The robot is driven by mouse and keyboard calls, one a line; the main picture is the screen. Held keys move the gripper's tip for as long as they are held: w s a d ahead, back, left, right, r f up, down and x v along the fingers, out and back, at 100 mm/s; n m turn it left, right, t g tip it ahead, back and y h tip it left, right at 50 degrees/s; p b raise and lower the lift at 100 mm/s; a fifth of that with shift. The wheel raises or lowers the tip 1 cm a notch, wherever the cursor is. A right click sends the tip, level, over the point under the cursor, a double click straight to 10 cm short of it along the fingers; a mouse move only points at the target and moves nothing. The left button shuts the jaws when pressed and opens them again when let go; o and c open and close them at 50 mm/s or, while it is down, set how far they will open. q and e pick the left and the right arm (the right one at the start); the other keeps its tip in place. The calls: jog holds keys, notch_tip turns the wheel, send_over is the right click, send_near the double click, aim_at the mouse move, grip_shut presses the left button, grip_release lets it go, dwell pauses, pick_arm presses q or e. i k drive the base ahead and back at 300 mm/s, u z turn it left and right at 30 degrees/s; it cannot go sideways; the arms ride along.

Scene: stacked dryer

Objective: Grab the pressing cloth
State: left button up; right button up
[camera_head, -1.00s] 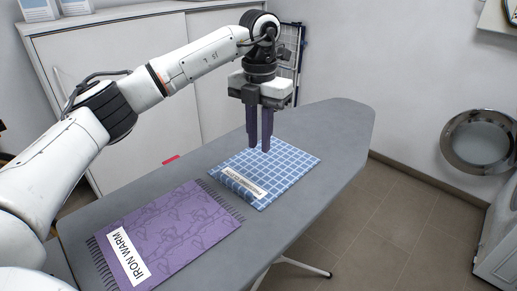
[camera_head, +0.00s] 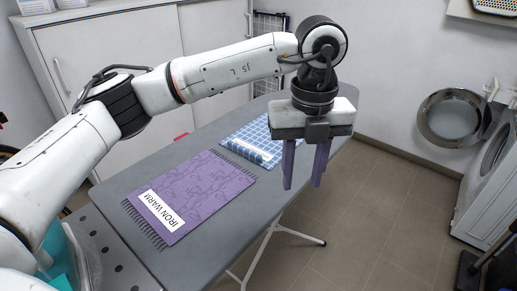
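A folded blue cloth with a white grid (camera_head: 247,133) lies on the grey ironing board (camera_head: 205,143), toward its far half. It has a white label strip whose words I cannot read. A purple fringed cloth (camera_head: 203,190) with a white label reading "IRON WARM" lies flat nearer to me. My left gripper (camera_head: 303,187) points down with its two purple fingers apart and nothing between them. In the picture it stands right of the blue cloth, by the board's right edge, and hides part of that cloth's right side. My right gripper is not in view.
A white cabinet (camera_head: 105,65) stands behind the board on the left. A front-loading machine with its round door open (camera_head: 448,118) is at the right. A folded drying rack (camera_head: 270,25) leans at the back wall.

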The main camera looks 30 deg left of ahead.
aim_at(253, 141)
jog(key=z, duration=0.4)
jog(key=i, duration=1.35)
jog(key=u, duration=1.9)
